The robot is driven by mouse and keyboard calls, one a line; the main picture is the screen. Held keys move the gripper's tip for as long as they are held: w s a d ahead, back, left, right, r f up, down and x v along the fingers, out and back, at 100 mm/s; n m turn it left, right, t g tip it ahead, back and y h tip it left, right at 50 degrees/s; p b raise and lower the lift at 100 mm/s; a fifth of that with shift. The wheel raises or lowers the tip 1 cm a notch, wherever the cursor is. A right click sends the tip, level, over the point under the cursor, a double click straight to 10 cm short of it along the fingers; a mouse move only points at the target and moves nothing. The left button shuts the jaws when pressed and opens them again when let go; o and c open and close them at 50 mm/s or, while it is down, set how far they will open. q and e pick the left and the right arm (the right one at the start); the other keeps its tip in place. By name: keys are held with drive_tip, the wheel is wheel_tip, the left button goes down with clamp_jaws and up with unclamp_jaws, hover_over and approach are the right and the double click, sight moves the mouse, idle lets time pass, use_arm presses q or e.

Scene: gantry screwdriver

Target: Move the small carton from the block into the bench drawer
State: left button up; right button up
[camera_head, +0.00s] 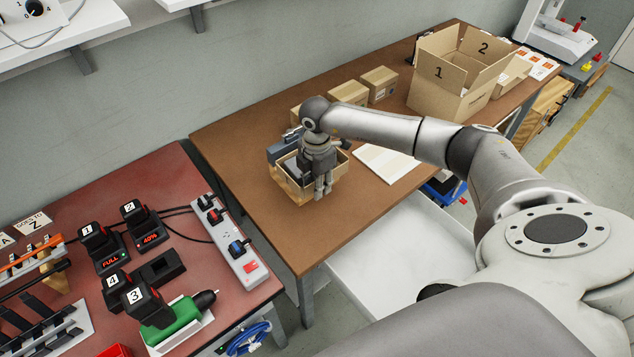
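My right gripper (323,190) points down over the brown bench (345,218), at an open-topped carton (292,190) with dark grey items in it. The gripper covers part of this carton; I cannot tell whether it touches it. The fingertips look close together, but their gap and anything between them cannot be made out. Small closed cartons stand at the back of the bench, one at the right (380,83) and one beside it (347,93); another is partly behind my arm. I cannot make out which thing is the block. The white bench drawer (400,262) is pulled out and its visible floor looks empty. My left gripper is out of view.
A large open box (450,92) marked 1 and 2 stands at the bench's back right. A pale flat sheet (385,163) lies under my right forearm. A red table (190,255) at left holds chargers, a power strip (238,262) and a green tool (175,322).

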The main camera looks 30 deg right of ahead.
drive_tip(key=shift+r, duration=4)
